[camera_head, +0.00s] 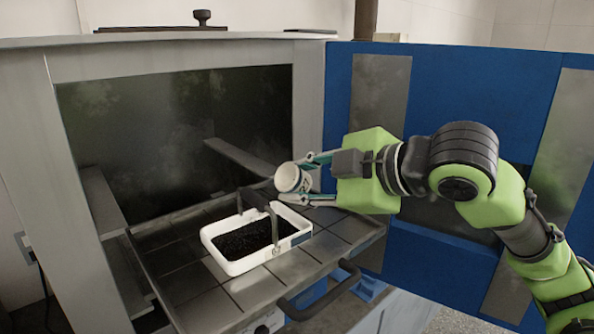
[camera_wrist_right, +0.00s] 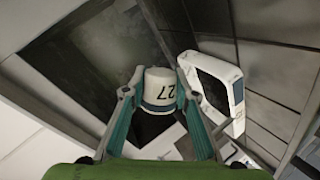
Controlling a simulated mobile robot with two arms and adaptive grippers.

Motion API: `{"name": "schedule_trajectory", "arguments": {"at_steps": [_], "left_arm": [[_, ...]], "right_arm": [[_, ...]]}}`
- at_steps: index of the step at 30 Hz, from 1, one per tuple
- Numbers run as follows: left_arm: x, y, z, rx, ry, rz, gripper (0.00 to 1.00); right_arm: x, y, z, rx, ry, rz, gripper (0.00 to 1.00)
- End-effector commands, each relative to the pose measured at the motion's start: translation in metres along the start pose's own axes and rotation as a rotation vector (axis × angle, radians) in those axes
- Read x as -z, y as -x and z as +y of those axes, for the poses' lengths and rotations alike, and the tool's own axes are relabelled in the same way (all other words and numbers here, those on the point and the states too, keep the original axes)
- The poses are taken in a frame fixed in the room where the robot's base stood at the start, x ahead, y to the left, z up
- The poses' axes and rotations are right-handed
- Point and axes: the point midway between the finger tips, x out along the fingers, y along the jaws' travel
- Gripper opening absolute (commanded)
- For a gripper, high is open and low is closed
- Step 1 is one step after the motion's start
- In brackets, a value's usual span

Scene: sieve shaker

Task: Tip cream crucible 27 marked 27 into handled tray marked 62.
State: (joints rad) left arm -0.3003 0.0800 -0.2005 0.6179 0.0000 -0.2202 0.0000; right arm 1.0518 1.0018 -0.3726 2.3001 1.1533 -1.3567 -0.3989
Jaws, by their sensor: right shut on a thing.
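The cream crucible 27 (camera_head: 288,178) is held in my right gripper (camera_head: 312,178), which is shut on it from the right. In the right wrist view the crucible (camera_wrist_right: 160,90) shows the number 27 and a dark band between the fingers. It looks tilted in the head view, with its open end toward the left; its contents cannot be made out. The handled tray (camera_head: 232,265) is white, holds dark granular material and has a dark raised handle. It stands below and left of the crucible, apart from it. The mark 62 is not readable. My left gripper is not in view.
The tray stands on a tiled pull-out shelf (camera_head: 190,300) with a dark bar handle (camera_head: 318,296) at its front. Behind it is an open grey cabinet (camera_head: 70,70) with a dark interior. A blue door (camera_head: 450,80) stands open behind my right arm.

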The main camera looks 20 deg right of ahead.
Motion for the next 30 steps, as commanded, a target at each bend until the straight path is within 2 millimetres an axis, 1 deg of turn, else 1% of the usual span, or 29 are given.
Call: {"name": "schedule_trajectory", "arguments": {"at_steps": [1, 14, 20, 21, 23, 24, 30], "left_arm": [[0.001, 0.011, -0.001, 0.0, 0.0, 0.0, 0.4], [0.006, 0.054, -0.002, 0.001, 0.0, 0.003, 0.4], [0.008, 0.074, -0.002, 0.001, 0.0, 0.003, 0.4], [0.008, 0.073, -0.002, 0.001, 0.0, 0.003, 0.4], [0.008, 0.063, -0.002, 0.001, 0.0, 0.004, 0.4], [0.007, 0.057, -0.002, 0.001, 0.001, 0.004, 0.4], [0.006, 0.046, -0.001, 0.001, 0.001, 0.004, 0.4]], "right_arm": [[0.002, 0.002, 0.004, -0.002, 0.029, -0.015, 0.05], [0.006, 0.002, 0.002, -0.048, 0.349, -0.145, 0.05], [0.011, 0.001, -0.001, -0.081, 0.571, -0.235, 0.05], [0.013, 0.001, -0.003, -0.09, 0.624, -0.255, 0.05], [0.012, -0.002, -0.006, -0.106, 0.707, -0.291, 0.05], [0.011, -0.002, -0.007, -0.109, 0.725, -0.301, 0.05], [0.015, 0.0, -0.005, -0.123, 0.82, -0.343, 0.05]]}}
